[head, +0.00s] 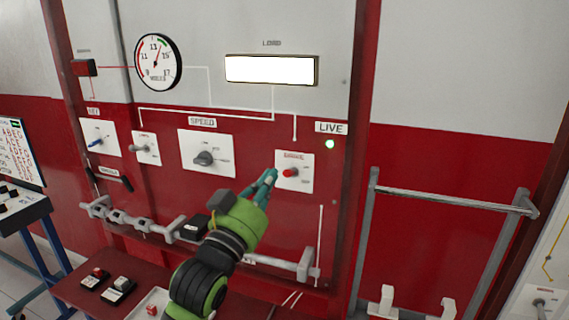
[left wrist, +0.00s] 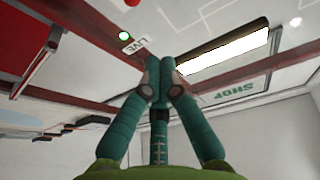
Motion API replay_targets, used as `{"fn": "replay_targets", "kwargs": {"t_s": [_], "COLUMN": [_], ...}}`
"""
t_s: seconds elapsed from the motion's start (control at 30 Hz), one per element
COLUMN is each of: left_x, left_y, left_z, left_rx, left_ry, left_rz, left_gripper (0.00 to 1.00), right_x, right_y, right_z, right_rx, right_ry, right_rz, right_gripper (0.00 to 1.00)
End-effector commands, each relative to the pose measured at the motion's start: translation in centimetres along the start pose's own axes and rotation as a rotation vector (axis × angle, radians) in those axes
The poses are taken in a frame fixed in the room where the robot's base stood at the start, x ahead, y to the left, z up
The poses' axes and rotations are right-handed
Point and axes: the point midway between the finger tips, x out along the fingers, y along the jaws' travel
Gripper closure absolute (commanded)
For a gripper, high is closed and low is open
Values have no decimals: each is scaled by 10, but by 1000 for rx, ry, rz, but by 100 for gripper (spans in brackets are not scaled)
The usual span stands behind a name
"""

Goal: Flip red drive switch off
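The red drive switch (head: 290,172) is a small red knob on a white plate (head: 305,183), below and left of the LIVE label (head: 331,127) on the red panel. My left gripper (head: 271,174) is just left of the knob in the head view, with its teal fingers over the plate's left edge. I cannot tell whether it touches the knob. In the left wrist view the fingertips (left wrist: 161,78) are together, with nothing visible between them. The LIVE label (left wrist: 134,45) shows beyond them, and a red piece at the top edge is cut off. My right gripper is out of view.
A grey SPEED knob (head: 205,158) and other switches are left of the drive switch. A grey rail (head: 160,227) runs along the panel below. A round green lamp (head: 329,144) glows under the LIVE label. A metal frame (head: 445,197) stands right.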

Motion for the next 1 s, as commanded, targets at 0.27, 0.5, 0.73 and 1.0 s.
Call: {"fn": "replay_targets", "kwargs": {"t_s": [0.27, 0.5, 0.73, 1.0], "left_x": [5, 42, 85, 86], "left_y": [0, -1, -1, -1], "left_z": [0, -3, -3, 20], "left_rx": [0, 0, 1, 0], "left_ry": [-1, -2, -3, -8], "left_rz": [-1, -1, -1, -1], "left_gripper": [100, 100, 100, 100], "right_x": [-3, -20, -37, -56], "right_y": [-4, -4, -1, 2], "right_z": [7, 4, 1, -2], "right_rx": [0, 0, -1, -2], "right_ry": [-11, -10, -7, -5], "right_rz": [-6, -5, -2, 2], "right_gripper": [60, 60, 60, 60]}}
